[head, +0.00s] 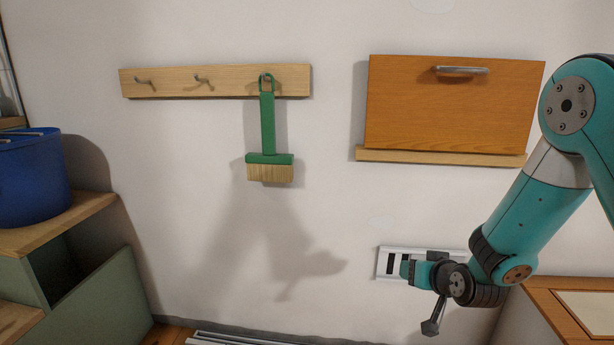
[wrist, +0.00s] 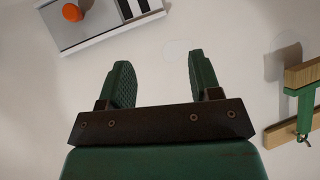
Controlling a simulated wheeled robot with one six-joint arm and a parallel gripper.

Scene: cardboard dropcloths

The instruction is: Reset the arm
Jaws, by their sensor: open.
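My arm comes in from the right in the head view and bends down in front of the wall. My gripper (wrist: 160,72) is open in the wrist view, with its two green fingers well apart and nothing between them. In the head view the wrist overlaps a white wall panel (head: 390,262) with dark slots, and the fingers are hard to make out. The panel also shows at the top left of the wrist view (wrist: 105,27), with an orange knob (wrist: 72,12) on it.
A green brush (head: 268,125) hangs from the right hook of a wooden rail (head: 160,82); two other hooks are bare. A wooden flap with a handle (head: 430,105) is on the wall. A blue bucket (head: 35,185) stands on a shelf at left. A wooden-edged surface (head: 560,310) is at lower right.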

